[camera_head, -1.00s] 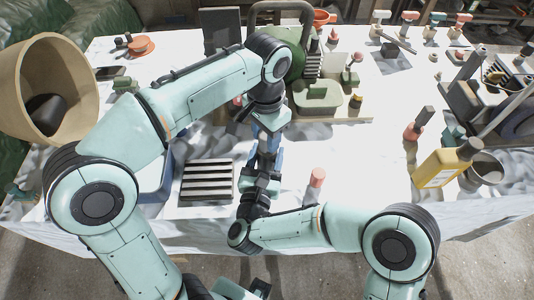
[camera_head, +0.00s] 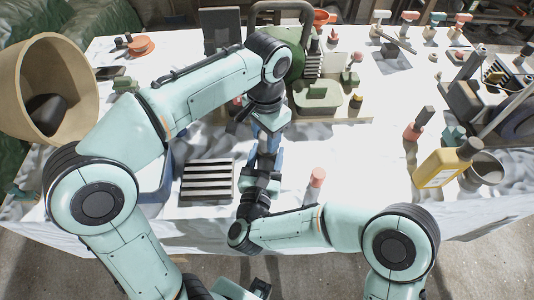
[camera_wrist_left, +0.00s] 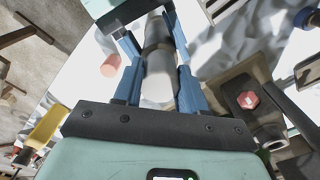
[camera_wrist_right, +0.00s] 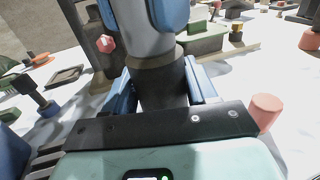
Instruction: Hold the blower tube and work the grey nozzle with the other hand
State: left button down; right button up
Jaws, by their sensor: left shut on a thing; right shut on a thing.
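The blower tube is a dark cylinder (camera_wrist_right: 163,88) between the blue fingers of my right gripper (camera_wrist_right: 160,92), which is shut on it. The grey nozzle (camera_wrist_right: 146,42) joins the tube in line, and it also shows in the left wrist view (camera_wrist_left: 158,80). My left gripper (camera_wrist_left: 160,88) is shut on the nozzle. In the head view the left gripper (camera_head: 270,128) is just above the right gripper (camera_head: 263,168), over the front of the table. The fingers hide much of both parts there.
A slatted dark block (camera_head: 208,180) lies left of the grippers and a pink-topped cylinder (camera_head: 316,182) stands to the right. A green tray (camera_head: 318,98) is behind. The table between cylinder and bottle is clear.

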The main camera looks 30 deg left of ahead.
pick_arm(q)
jog(key=shift+r, duration=0.1)
jog(key=shift+r, duration=0.85)
jog(key=c, duration=1.5)
grip_release()
grip_shut()
jog(key=shift+r, duration=0.25)
pick_arm(e)
jog(key=shift+f, duration=0.1)
pick_arm(q)
jog(key=shift+r, duration=0.7)
